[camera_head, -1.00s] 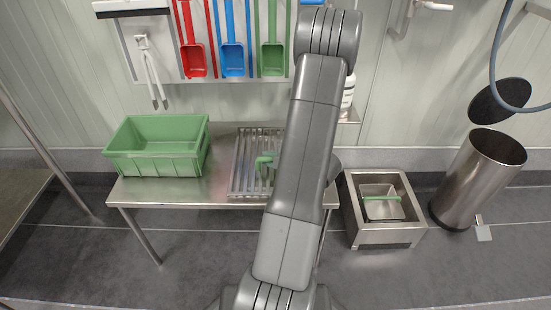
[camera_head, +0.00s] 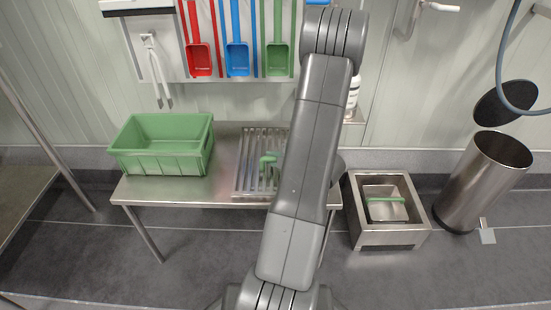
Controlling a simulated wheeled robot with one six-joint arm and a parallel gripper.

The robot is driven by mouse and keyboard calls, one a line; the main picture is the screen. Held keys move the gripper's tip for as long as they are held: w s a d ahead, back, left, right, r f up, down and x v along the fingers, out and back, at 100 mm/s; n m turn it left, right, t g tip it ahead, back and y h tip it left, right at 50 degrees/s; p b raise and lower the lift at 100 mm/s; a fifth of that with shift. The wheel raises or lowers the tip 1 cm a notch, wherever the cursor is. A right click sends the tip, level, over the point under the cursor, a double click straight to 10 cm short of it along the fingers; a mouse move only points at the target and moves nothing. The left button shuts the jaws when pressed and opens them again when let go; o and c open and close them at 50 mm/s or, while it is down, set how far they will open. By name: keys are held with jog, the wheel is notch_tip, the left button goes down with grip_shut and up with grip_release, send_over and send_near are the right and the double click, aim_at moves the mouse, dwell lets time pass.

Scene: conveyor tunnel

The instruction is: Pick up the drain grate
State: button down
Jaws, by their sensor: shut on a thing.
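The drain grate (camera_head: 247,165) is a slatted steel panel with a green handle (camera_head: 268,161). It lies on the steel table, right of the green crate, and its right part is hidden behind my arm. My gripper does not show, as my arm's links cover that area. A rounded grey piece of my arm shows just right of the links, over the table's right end.
The green crate (camera_head: 162,166) stands on the left of the steel table (camera_head: 224,158). On the floor at right are a square steel box (camera_head: 390,236) holding a green-handled basket (camera_head: 386,210) and a steel bin (camera_head: 482,182). Colored scoops hang on the wall.

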notch_tip(320, 180, up, 4)
jog(key=shift+f+p, duration=0.25)
jog(key=shift+p, duration=0.6)
jog(key=shift+s+d+r, duration=0.1)
jog(key=shift+d, duration=0.1)
jog(key=s+d+p, duration=0.1)
jog(key=s+d, duration=0.2)
jog(key=d, duration=0.1)
jog(key=s+d+p, duration=0.1)
jog(key=s+d, duration=0.3)
jog(key=d, duration=0.1)
jog(key=s+d+p, duration=0.1)
jog(key=s+d, duration=0.3)
jog(key=shift+s+d+p, duration=0.15)
jog(key=shift+s+p, duration=0.1)
jog(key=shift+p, duration=0.15)
jog(key=c, duration=2.1)
grip_release()
grip_shut()
